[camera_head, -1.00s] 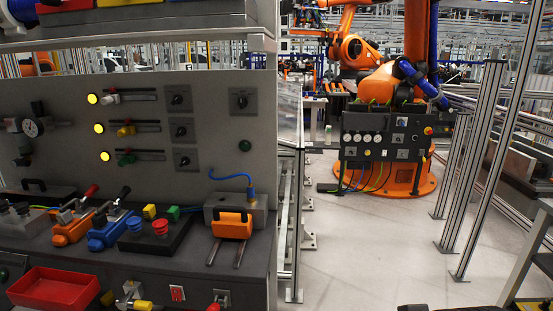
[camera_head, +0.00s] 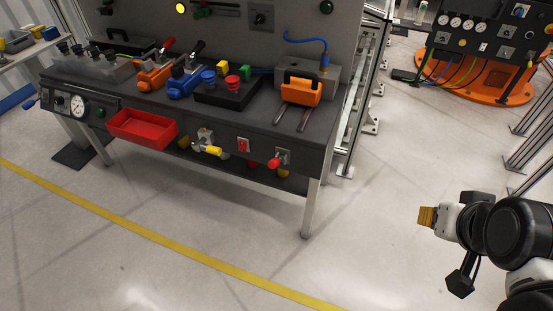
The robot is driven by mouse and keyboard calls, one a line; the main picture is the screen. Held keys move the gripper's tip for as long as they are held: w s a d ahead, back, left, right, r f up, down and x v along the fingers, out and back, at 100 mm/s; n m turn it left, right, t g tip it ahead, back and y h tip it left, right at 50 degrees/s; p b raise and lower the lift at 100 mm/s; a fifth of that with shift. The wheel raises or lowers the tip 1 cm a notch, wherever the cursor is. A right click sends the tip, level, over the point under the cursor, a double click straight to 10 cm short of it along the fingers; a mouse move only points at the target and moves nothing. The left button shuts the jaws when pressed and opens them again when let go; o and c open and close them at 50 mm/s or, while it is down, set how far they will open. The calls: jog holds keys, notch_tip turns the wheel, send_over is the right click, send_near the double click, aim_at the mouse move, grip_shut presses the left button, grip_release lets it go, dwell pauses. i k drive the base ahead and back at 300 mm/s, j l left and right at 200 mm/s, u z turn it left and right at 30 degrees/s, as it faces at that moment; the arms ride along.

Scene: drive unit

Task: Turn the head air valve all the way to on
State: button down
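On the front of the workbench is a metal valve (camera_head: 205,138) with a yellow handle (camera_head: 211,151) that points to the lower right. To its right is a small panel with a red-knobbed lever (camera_head: 275,162). I cannot tell from any label which of these is the head air valve. My gripper (camera_head: 426,216) is at the right of the view, with yellowish fingertips pointing left. It is over open floor, well apart from the bench and touching nothing. It is seen side-on, so its opening does not show.
The dark bench (camera_head: 225,118) carries a red tray (camera_head: 143,127) at its front, coloured levers and an orange-handled unit (camera_head: 301,88). A red switch (camera_head: 243,145) sits between the two handles. A bench leg (camera_head: 311,207) stands at the right corner. The floor between bench and gripper is clear.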

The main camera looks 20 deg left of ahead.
aim_at(198, 146)
jog(key=u, duration=1.5)
jog(key=i+j, duration=0.35)
jog(key=i, duration=0.2)
jog(key=i+j+u, duration=0.1)
jog(key=i+j, duration=0.2)
jog(key=i, duration=0.2)
